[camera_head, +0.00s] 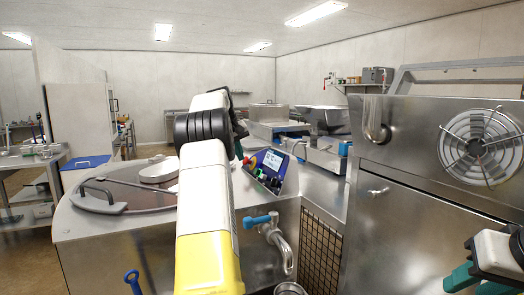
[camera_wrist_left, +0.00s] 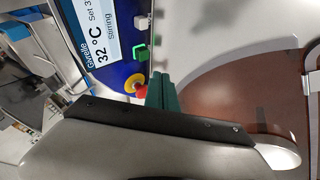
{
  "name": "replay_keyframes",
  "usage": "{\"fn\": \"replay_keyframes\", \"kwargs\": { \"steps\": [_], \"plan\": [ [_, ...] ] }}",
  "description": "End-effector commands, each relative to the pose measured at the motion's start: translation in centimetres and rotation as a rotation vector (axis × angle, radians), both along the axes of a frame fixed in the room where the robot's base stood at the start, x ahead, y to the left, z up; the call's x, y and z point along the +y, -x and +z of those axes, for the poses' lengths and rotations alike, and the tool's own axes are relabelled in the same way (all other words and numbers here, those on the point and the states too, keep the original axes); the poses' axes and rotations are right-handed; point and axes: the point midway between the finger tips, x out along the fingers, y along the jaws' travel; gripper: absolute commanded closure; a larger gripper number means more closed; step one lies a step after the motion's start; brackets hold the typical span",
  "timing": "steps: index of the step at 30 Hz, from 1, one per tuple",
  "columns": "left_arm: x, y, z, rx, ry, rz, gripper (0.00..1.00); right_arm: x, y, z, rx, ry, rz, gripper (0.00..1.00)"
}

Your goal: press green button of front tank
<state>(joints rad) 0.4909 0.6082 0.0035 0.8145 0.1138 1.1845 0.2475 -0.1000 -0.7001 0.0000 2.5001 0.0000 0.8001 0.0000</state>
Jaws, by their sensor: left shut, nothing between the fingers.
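The front tank (camera_head: 130,245) is a steel tank with a dark brown lid and a slanted control panel (camera_head: 272,164). The square green button (camera_wrist_left: 140,52) sits between a white button (camera_wrist_left: 141,22) and a red and yellow emergency-stop knob (camera_wrist_left: 135,86). My left gripper (camera_wrist_left: 162,92) is shut and empty, its teal fingertips close to the knob and the green button; contact cannot be told. In the head view my own wrist mostly hides it. My right gripper (camera_head: 474,283) is at the lower right, teal fingers apart.
A blue-handled tap (camera_head: 272,231) juts from the tank's front. A steel machine with a fan grille (camera_head: 480,146) stands at right. Other steel equipment (camera_head: 325,130) stands behind the panel. A side table (camera_head: 30,155) is at far left, with open floor beside it.

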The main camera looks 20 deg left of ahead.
Motion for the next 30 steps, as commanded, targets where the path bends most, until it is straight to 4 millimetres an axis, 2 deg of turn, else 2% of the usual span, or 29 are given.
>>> {"fn": "replay_keyframes", "kwargs": {
  "steps": [3,7,10,15,30],
  "plan": [
    [0.0,-1.3,-2.5,0.004,0.002,-0.001,1.0,0.0,0.0,0.0,0.0,0.0,0.0,0.64],
    [0.0,-2.6,-4.7,0.003,0.001,-0.001,1.0,0.0,0.0,0.0,0.0,0.0,0.0,0.64],
    [-1.2,-3.9,-5.1,0.001,-0.001,-0.003,1.0,0.0,0.0,0.0,0.0,0.0,0.0,0.64],
    [-2.1,-5.0,-5.8,0.0,0.0,0.0,1.0,0.0,0.0,0.0,0.0,0.0,0.0,0.64],
    [-2.7,-5.6,-6.1,0.0,-0.001,-0.002,1.0,0.0,0.0,0.0,0.0,0.0,0.0,0.64]
  ]
}}
